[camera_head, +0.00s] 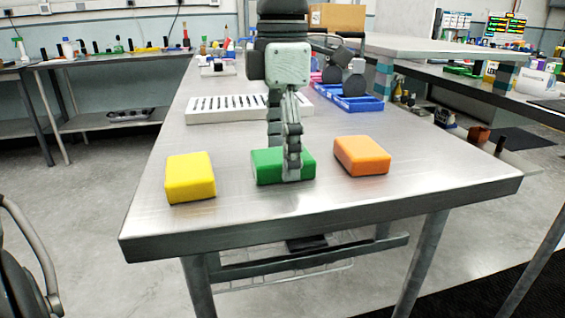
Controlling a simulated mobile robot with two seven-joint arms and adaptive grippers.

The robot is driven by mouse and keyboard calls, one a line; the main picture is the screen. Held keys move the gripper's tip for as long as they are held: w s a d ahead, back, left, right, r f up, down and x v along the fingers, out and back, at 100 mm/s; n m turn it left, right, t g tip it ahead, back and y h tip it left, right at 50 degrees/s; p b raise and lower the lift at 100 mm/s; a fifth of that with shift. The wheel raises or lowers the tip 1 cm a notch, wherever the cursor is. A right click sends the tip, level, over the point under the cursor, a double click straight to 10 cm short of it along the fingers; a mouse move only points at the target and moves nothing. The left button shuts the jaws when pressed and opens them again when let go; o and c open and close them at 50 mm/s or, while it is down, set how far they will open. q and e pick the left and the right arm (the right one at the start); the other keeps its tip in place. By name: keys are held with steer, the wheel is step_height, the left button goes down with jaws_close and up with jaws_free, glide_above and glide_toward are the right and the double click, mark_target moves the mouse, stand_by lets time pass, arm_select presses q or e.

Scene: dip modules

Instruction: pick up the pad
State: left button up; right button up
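Three block-like pads lie in a row on the metal table (340,214): a yellow pad (190,177) at the left, a green pad (266,166) in the middle and an orange pad (361,156) at the right. My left gripper (288,166) reaches down from the top middle, over the green pad. One finger passes in front of the green pad and hides part of it; the other finger shows farther back, partly hidden. I cannot tell whether the fingers press on it. The green pad appears flat on the table. My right gripper is not in view.
A white slotted rack (225,108) lies behind the pads. Blue trays (357,103) stand at the back right, with dark round parts beside them. The table's front edge (330,225) is near; the surface around the yellow and orange pads is clear.

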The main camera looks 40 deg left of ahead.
arm_select(q)
steer(key=c, duration=0.9)
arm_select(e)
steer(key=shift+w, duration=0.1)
arm_select(q)
step_height(320, 180, up, 9)
steer(key=shift+r+p, duration=0.1)
steer(key=shift+p, duration=0.2)
steer(key=shift+s+r, duration=0.1)
steer(key=shift+r, duration=0.25)
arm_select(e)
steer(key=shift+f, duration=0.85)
